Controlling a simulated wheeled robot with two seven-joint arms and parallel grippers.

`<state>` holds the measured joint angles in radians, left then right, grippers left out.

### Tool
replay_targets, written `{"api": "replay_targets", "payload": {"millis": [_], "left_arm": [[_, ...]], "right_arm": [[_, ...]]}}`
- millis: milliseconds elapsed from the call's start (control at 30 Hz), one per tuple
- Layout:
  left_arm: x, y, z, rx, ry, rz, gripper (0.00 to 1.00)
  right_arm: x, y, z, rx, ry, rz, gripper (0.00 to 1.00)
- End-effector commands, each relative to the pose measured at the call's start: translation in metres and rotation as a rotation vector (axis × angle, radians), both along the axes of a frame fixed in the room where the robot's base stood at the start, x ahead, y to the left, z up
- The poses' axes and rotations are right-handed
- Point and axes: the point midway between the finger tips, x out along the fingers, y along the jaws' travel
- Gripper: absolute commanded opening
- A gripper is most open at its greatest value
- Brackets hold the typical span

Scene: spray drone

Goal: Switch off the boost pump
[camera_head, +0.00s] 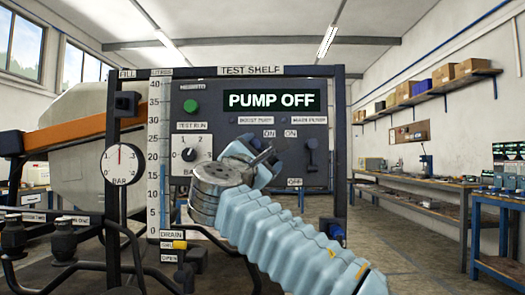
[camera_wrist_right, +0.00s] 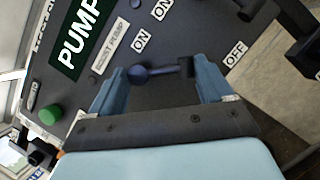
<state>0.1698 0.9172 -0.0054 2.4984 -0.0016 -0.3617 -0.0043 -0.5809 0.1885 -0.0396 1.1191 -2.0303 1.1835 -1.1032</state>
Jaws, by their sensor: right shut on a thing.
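The display (camera_head: 271,100) reads PUMP OFF. My left gripper is not in view.
A workbench (camera_head: 420,195) runs along the right wall.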

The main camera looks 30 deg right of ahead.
Motion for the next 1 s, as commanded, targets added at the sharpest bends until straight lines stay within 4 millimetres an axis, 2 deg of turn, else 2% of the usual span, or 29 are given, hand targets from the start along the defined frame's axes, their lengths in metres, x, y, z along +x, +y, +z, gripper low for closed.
{"api": "replay_targets", "payload": {"millis": [600, 1000], "left_arm": [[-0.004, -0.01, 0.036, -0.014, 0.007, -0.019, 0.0], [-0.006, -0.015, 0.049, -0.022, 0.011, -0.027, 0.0]], "right_arm": [[0.009, 0.012, -0.004, 0.48, -0.284, -0.008, 0.5], [0.012, 0.017, -0.006, 0.654, -0.39, -0.008, 0.5]]}}
